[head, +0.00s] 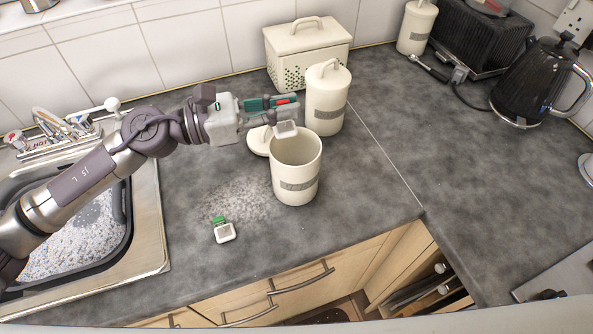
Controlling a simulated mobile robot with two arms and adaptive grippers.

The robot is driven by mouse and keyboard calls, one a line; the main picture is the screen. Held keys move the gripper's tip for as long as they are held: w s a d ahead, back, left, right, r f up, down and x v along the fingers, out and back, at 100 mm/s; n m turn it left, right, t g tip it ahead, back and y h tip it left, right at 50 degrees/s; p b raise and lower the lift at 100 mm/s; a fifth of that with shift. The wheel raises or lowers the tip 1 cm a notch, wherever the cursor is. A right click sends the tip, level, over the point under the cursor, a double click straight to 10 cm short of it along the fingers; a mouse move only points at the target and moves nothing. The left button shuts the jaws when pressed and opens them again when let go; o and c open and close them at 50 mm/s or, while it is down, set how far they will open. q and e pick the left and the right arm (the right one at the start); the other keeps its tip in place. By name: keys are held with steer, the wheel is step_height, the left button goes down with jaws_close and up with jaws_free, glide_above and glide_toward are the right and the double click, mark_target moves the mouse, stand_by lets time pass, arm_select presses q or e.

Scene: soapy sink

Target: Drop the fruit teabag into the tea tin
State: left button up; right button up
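The tea tin (296,185) is a cream, open-topped canister with a grey label band, standing upright on the counter. My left gripper (287,110) is above its back rim. It looks closed on a teabag with a red tag, taken as the fruit teabag (286,129). The pale bag shows below the fingers, over the tin's opening at the back; exact finger contact is hard to see. A second teabag (224,232) with a green tag lies on the counter at the front left of the tin. My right gripper is not in view.
A cream lid (258,141) lies behind the tin. A lidded canister (326,105) and a cream bin (300,45) stand behind. A soapy sink (85,235) is at left, a black kettle (530,82) and toaster (465,38) at right.

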arm_select(q)
steer(key=o, duration=0.3)
steer(key=shift+o, duration=0.2)
steer(key=v, duration=1.2)
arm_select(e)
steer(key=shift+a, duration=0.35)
